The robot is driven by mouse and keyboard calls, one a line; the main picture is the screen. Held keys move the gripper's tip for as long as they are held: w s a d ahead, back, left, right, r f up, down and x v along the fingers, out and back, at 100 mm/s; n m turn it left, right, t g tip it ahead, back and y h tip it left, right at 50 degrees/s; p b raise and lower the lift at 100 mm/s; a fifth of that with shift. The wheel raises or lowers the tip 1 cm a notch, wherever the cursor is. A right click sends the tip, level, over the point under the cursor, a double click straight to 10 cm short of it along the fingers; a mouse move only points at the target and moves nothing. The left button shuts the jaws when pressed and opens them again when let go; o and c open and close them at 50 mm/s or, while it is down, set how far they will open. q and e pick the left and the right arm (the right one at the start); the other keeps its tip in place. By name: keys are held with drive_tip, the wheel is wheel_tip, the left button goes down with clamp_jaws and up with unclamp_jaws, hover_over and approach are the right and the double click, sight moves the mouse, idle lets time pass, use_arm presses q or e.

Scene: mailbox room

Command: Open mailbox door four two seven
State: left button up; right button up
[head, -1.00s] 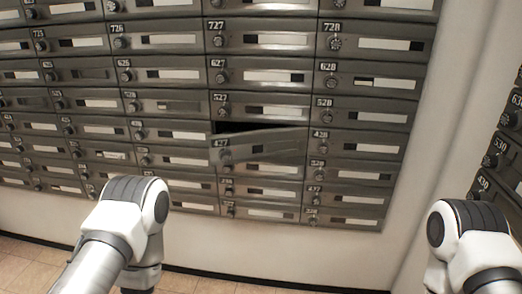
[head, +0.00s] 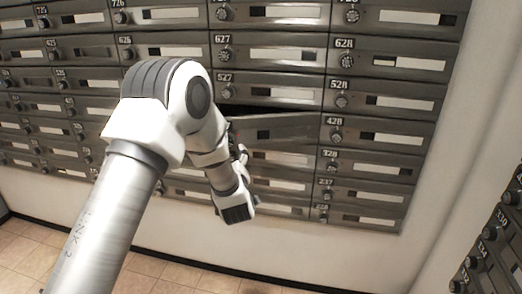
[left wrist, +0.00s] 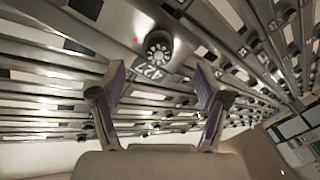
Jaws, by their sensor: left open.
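Mailbox door 427 (head: 290,130) is a dark grey flap below door 527. It sits tilted and slightly ajar, with a dark gap along its top edge. My left arm hides its left end in the head view. In the left wrist view, the number plate 427 (left wrist: 154,72) and the door's round dial lock (left wrist: 158,47) show just beyond the fingers. My left gripper (head: 242,155) is at the left end of door 427, mostly hidden by its own wrist. In the left wrist view its two fingers (left wrist: 158,76) are apart with nothing held between them.
Rows of closed mailboxes surround it, with door 527 (head: 270,88) above and door 428 (head: 375,132) to the right. Another mailbox bank (head: 490,250) stands at the right edge. Tiled floor (head: 50,255) is clear below.

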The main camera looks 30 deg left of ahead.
use_arm(q)
drive_tip(key=x, duration=0.2)
drive_tip(key=r+x, duration=0.1)
drive_tip(key=x, duration=0.2)
drive_tip(key=p+x, duration=0.1)
drive_tip(key=x, duration=0.1)
drive_tip(key=shift+a+r, duration=0.15)
drive_tip(key=shift+a, duration=0.4)
drive_tip(key=shift+w, duration=0.1)
clamp_jaws()
drive_tip(key=shift+d, duration=0.1)
